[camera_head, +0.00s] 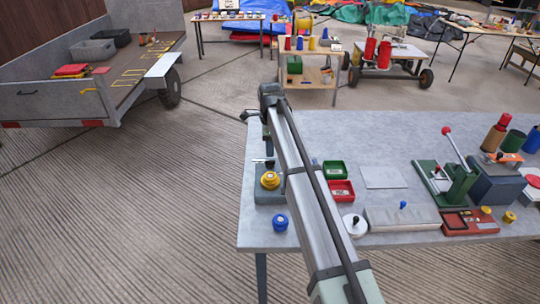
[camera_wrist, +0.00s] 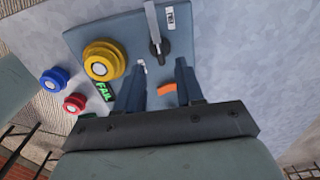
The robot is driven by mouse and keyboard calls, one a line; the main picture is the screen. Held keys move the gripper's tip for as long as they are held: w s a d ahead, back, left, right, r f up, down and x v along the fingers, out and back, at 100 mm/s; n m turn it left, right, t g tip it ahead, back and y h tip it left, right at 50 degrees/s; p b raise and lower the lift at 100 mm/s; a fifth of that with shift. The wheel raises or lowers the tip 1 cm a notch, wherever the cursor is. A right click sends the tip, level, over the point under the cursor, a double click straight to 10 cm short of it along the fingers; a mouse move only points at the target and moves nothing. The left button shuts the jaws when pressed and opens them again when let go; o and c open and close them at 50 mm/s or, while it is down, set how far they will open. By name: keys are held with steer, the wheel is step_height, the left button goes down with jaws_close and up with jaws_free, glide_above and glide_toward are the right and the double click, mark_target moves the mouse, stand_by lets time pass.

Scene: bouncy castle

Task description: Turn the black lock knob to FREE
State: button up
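The black lock knob (camera_wrist: 158,48) is on a blue-grey box (camera_wrist: 122,30) in the wrist view. A grey lever (camera_wrist: 150,18) runs from it toward the picture's top edge. A small white label (camera_wrist: 170,16) sits right of the lever; its print is too small to read surely. An orange mark (camera_wrist: 166,90) lies below the knob. My gripper (camera_wrist: 161,62) is open, its two dark fingers apart just below the knob, with nothing held between them. Whether a fingertip touches the knob, I cannot tell. In the head view my arm partly hides the box (camera_head: 262,197).
Blue (camera_wrist: 54,78) and red (camera_wrist: 75,102) round knobs lie further left. Green (camera_head: 335,169) and red (camera_head: 341,190) trays stand right of my arm on the grey table (camera_head: 310,125).

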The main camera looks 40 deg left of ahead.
step_height(320, 180, up, 8)
steer(key=shift+r, duration=0.25)
stand_by(0.6)
